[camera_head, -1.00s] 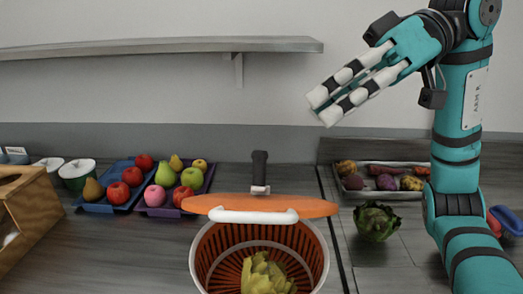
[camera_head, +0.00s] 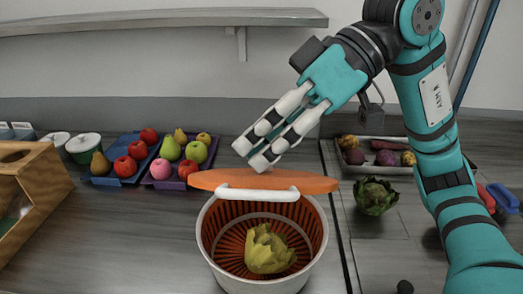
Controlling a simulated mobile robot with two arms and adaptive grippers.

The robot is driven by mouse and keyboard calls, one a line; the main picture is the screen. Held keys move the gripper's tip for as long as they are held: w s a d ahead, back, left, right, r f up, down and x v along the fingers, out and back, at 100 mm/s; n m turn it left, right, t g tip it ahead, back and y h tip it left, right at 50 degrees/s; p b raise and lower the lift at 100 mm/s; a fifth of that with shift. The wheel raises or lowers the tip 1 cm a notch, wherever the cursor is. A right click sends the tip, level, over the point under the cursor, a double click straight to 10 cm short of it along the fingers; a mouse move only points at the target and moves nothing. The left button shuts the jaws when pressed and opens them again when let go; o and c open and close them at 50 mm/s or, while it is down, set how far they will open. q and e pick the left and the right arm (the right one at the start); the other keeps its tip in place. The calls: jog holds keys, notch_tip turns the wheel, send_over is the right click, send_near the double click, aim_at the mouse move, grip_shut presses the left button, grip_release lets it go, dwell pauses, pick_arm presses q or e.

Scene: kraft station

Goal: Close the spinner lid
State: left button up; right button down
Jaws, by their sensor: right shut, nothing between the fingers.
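The salad spinner (camera_head: 222,242) is a white tub with an orange slotted basket, standing on the counter at the lower middle. Yellow-green leaves (camera_head: 267,252) lie in the basket. The orange lid (camera_head: 315,184) stands raised at the far rim, seen nearly edge-on, with a white bar (camera_head: 257,194) along its near side. My right gripper (camera_head: 254,158) is shut and empty, its white and black fingers pointing down-left. In the picture its fingertips are just above the lid's far edge; whether they touch it I cannot tell. My left gripper is not in view.
Trays with apples and pears (camera_head: 125,168) stand behind and left. A wooden box (camera_head: 35,190) is at the left edge. A green leafy head (camera_head: 376,196) sits right of the spinner, before a vegetable tray (camera_head: 375,155). A shelf (camera_head: 150,24) hangs above left.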

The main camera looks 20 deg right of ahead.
jog(key=shift+s+a+f, duration=0.1)
jog(key=shift+s+f, duration=0.25)
jog(key=shift+f, duration=0.4)
jog(key=shift+f, duration=0.1)
